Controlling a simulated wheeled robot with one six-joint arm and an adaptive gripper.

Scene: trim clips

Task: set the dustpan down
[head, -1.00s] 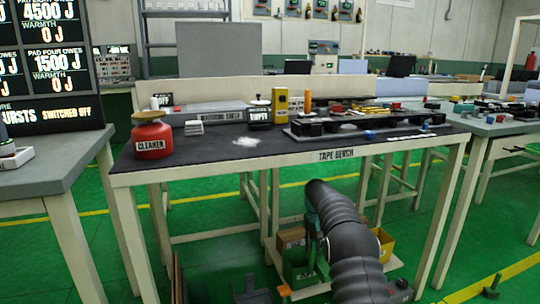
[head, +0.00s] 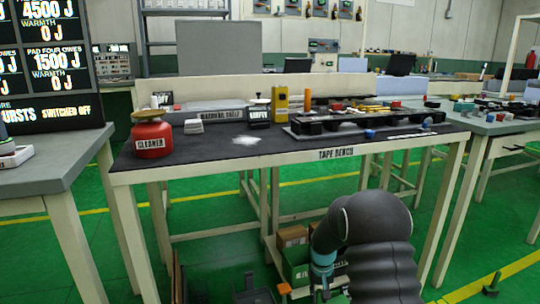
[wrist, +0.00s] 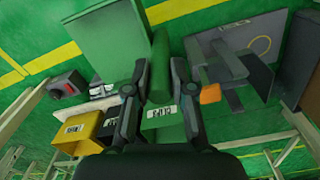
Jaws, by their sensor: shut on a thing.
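My gripper (wrist: 160,72) is shut on a green dustpan, with a finger on each side of its thick, rounded green part. The dustpan's broad flat green panel (wrist: 108,42) extends to the left of the fingers in the wrist view. In the head view my gripper (head: 322,270) is low, in front of the tape bench's lower shelf, and the dustpan is mostly hidden by my arm. I cannot tell whether the dustpan touches the floor.
Dark grey pieces with an orange tip (wrist: 210,93) lie close right of my fingers. The tape bench (head: 337,154) stands above.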

